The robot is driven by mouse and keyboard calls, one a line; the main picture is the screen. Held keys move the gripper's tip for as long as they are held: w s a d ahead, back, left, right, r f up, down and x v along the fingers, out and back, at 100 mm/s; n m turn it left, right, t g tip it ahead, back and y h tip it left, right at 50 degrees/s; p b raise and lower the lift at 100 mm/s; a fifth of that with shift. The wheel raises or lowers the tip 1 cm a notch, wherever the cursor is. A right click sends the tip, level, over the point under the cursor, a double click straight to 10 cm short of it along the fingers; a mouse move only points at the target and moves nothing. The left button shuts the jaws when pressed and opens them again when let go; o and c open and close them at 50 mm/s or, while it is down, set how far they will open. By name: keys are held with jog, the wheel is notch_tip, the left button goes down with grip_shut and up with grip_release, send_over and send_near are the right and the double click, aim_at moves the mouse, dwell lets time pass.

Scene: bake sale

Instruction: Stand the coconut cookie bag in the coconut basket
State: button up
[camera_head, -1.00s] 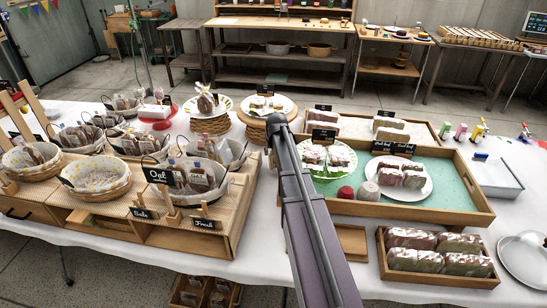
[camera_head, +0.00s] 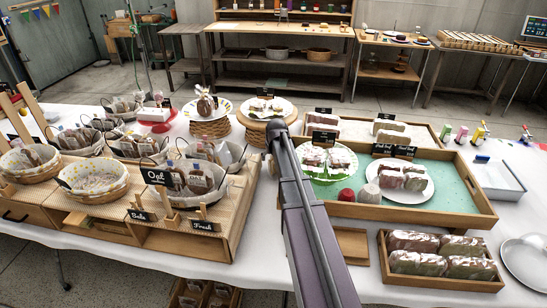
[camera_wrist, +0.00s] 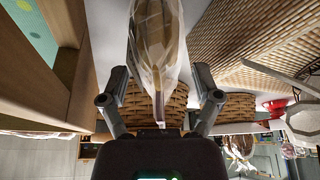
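In the wrist view a clear cookie bag with brown contents (camera_wrist: 158,45) lies between the two fingers of my gripper (camera_wrist: 162,72). Gaps show between the bag and both fingers, so the gripper looks open around it. No label on the bag can be read. In the head view my arm hides the gripper and this bag. A lined basket without bags (camera_head: 92,178) stands on the slatted riser at left, its small sign edge-on. Beside it is a basket of bags (camera_head: 182,200) with a sign reading "Oat". I cannot read which basket is coconut.
Several more filled baskets stand on the slatted riser (camera_head: 222,215). Wicker cake stands (camera_head: 210,128) are behind. The teal-lined wooden tray (camera_head: 400,214) lies right of my arm, with a crate of wrapped loaves (camera_head: 383,262) in front. A narrow table strip separates riser and tray.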

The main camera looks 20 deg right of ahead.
jog(key=shift+r, duration=0.2)
jog(key=p+v, duration=1.1)
jog(key=v, duration=0.1)
dwell(0.7)
dwell(0.5)
